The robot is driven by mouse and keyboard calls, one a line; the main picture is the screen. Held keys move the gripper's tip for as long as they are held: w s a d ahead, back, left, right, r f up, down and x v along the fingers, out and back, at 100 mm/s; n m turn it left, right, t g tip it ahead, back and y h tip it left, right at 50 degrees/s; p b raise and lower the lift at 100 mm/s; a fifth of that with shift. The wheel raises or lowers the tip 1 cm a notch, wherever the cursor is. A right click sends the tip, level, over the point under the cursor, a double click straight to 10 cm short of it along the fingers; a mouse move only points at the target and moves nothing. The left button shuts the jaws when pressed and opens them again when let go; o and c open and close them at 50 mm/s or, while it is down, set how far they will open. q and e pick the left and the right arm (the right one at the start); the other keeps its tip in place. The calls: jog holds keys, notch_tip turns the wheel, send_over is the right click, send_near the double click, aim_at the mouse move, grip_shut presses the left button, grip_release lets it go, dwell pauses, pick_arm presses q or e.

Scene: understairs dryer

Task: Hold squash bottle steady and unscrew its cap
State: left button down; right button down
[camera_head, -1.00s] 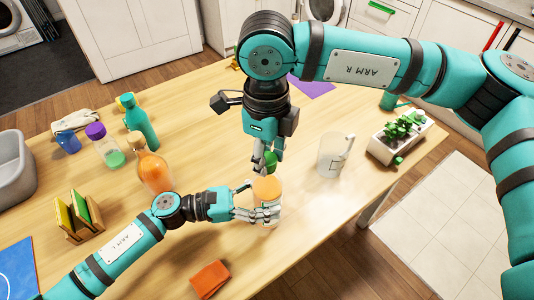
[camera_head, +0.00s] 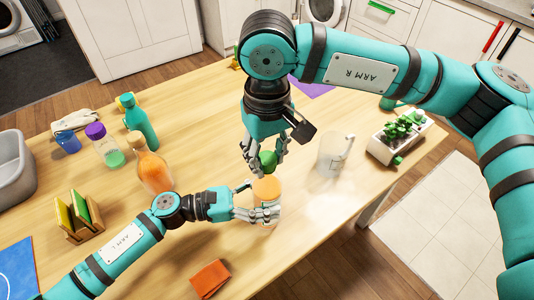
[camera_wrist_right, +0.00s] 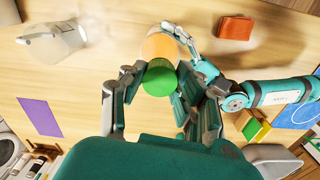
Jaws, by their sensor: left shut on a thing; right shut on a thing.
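The squash bottle (camera_head: 267,188), orange in its upper part, stands on the wooden table near the front edge. My left gripper (camera_head: 256,203) is shut around it from the left, its fingers hiding part of the lower bottle. The green cap (camera_head: 268,159) is at the bottle's top end. My right gripper (camera_head: 266,153) comes from above and is shut on the cap. In the right wrist view the cap (camera_wrist_right: 160,77) sits between my right fingers and overlaps the bottle (camera_wrist_right: 160,46). I cannot tell whether cap and bottle still touch.
A clear jug (camera_head: 330,158) stands close to the right, with a white planter (camera_head: 392,149) beyond it. Another orange bottle (camera_head: 153,172), a teal bottle (camera_head: 140,122) and a sponge rack (camera_head: 82,225) stand left. An orange cloth (camera_head: 210,279) lies in front.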

aim_at(267, 158)
jog(key=shift+n, duration=1)
jog(key=shift+r, duration=0.2)
jog(key=shift+r, duration=0.95)
jog(key=shift+r, duration=2)
pick_arm(q)
jog(key=shift+c, duration=1.2)
grip_release()
